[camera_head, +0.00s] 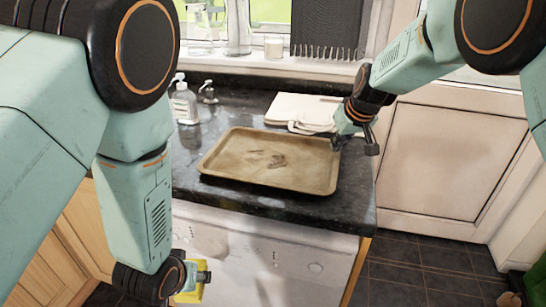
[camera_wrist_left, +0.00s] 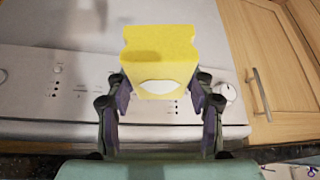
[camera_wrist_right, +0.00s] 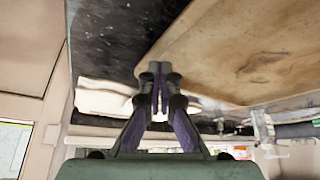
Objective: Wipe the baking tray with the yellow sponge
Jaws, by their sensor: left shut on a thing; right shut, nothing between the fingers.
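The tan baking tray (camera_head: 232,160) lies on the dark counter, with dark smudges near its middle. It also shows in the right wrist view (camera_wrist_right: 245,55). My left gripper (camera_head: 203,276) is low in front of the white appliance, below the counter top. It is shut on the yellow sponge (camera_wrist_left: 160,48), whose lower part shows in the head view (camera_head: 188,296). My right gripper (camera_head: 341,141) is at the tray's right edge, shut and empty. In the right wrist view its fingertips (camera_wrist_right: 158,72) are together beside the tray rim; I cannot tell whether they touch it.
White folded cloths or boards (camera_head: 300,110) lie behind the tray. A soap bottle (camera_head: 184,104) and a smaller dispenser (camera_head: 208,93) stand at the back left. Glass vessels (camera_head: 237,28) stand on the window sill. The counter's front edge (camera_head: 270,208) lies between the sponge and the tray.

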